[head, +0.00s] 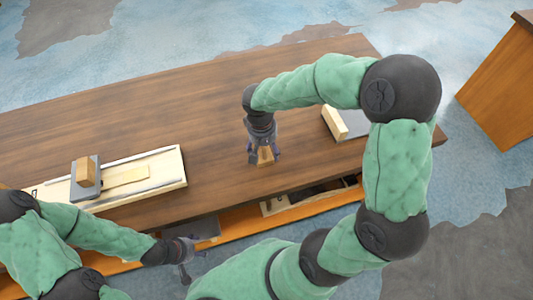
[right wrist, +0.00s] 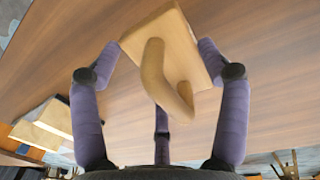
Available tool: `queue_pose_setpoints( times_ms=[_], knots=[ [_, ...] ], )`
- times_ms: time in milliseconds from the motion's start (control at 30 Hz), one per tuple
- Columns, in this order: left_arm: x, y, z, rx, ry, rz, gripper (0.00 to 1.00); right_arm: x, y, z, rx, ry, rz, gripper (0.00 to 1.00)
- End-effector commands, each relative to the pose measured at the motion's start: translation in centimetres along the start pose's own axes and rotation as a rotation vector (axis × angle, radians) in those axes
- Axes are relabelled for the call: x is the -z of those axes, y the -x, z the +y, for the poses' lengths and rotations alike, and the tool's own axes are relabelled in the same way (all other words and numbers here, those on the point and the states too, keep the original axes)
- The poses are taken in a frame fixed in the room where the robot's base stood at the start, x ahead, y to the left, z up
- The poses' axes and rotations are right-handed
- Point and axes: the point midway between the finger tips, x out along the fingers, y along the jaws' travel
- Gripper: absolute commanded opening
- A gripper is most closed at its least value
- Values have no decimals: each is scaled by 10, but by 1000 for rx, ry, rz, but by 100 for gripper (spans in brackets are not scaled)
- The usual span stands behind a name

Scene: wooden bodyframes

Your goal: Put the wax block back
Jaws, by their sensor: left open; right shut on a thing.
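My right gripper (head: 264,150) is shut on a small tan block with a curved handle (head: 265,159), low over the middle of the table. In the right wrist view the fingers surround this block (right wrist: 188,40), and its curved handle points toward the camera. No label shows, so I cannot tell for certain that it is the wax block. I cannot tell whether it touches the table. My left gripper (head: 187,262) is open and empty, in front of the table's front edge.
A pale long board (head: 160,172) lies at the table's left, with a dark plate and a wooden block (head: 87,172) on it. A pale, dark-topped box (head: 334,122) sits to the right. An orange-edged shelf (head: 318,202) holds items below the front edge. The table's back is clear.

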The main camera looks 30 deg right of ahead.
Motion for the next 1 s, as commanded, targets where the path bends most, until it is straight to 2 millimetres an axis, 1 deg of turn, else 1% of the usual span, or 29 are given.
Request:
queue_pose_setpoints(
  times_ms=[100,200,300,567,667,700,767,800,1000],
  knots=[
    [0,-5,-2,0,0,0,66,4,-12,6,-1,-1,-3,45],
    [0,-11,-4,0,0,0,66,3,-29,3,-1,0,-4,45],
    [0,-14,-5,0,0,0,66,3,-38,2,-1,0,-3,45],
    [0,-13,-5,0,0,0,66,4,-38,2,0,-1,0,45],
    [1,-16,-6,0,0,0,66,4,-41,2,0,0,0,45],
    [1,-16,-6,0,0,0,66,4,-41,2,0,0,-1,78],
    [1,-15,-6,0,0,0,66,4,-41,2,0,0,-1,95],
    [1,-15,-5,0,0,0,66,4,-40,2,0,0,-1,100],
    [1,-15,-5,0,0,0,66,3,-40,2,0,0,-1,100]
  ],
)
